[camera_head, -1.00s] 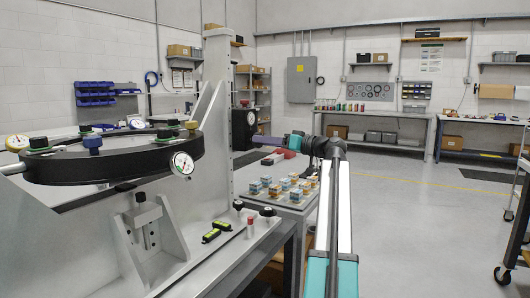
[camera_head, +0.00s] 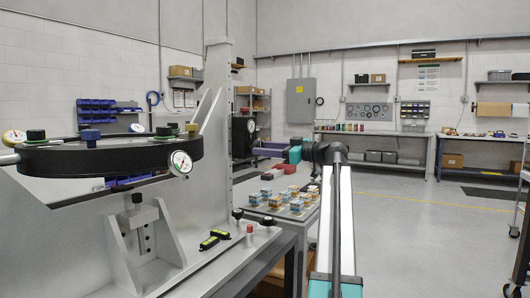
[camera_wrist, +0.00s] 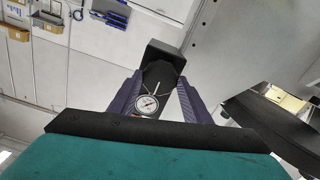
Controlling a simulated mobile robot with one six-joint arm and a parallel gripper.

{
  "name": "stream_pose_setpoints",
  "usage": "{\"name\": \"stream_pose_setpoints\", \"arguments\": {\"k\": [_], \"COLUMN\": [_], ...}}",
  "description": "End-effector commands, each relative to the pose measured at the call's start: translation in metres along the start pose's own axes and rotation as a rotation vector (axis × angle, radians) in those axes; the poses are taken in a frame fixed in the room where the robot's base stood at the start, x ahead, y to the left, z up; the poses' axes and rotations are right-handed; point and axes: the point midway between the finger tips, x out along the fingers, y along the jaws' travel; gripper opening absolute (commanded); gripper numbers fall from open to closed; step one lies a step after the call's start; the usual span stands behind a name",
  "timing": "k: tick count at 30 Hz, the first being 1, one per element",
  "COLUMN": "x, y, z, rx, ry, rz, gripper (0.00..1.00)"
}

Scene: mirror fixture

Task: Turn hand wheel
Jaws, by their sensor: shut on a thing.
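My gripper (camera_wrist: 158,78) shows its two purple fingers in the wrist view, one on each side of a dark part (camera_wrist: 160,72) that sits under a black block (camera_wrist: 166,55). A round white dial (camera_wrist: 147,104) shows between the fingers, lower in that picture. In the head view my gripper (camera_head: 264,152) reaches left to a black housing (camera_head: 243,134) with a small dial on the upright column (camera_head: 217,110). The fingertips are too small to make out there. I cannot make out a wheel rim; the hold hides most of the part.
A large black ring (camera_head: 100,157) with dial gauges stands at the left on a grey fixture. A table with several small blue and tan blocks (camera_head: 283,201) lies below my arm. The floor at the right is open.

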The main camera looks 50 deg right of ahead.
Motion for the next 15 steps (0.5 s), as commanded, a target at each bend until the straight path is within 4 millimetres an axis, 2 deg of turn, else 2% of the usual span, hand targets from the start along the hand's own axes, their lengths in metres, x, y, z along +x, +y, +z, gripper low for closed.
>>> {"name": "stream_pose_setpoints", "arguments": {"k": [7, 8, 9, 11, 15], "x": [0.0, 0.0, 0.0, 0.0, -0.0001], "y": [-0.0021, -0.0021, -0.002, -0.0017, -0.0011], "z": [0.0022, 0.0022, 0.0021, 0.0018, 0.0011], "rx": [0.001, 0.001, 0.001, 0.001, 0.001], "ry": [-0.005, -0.005, -0.004, -0.003, -0.002], "rz": [-0.006, -0.006, -0.005, -0.005, -0.003], "gripper": [0.22, 0.46, 0.53, 0.63, 0.63]}}
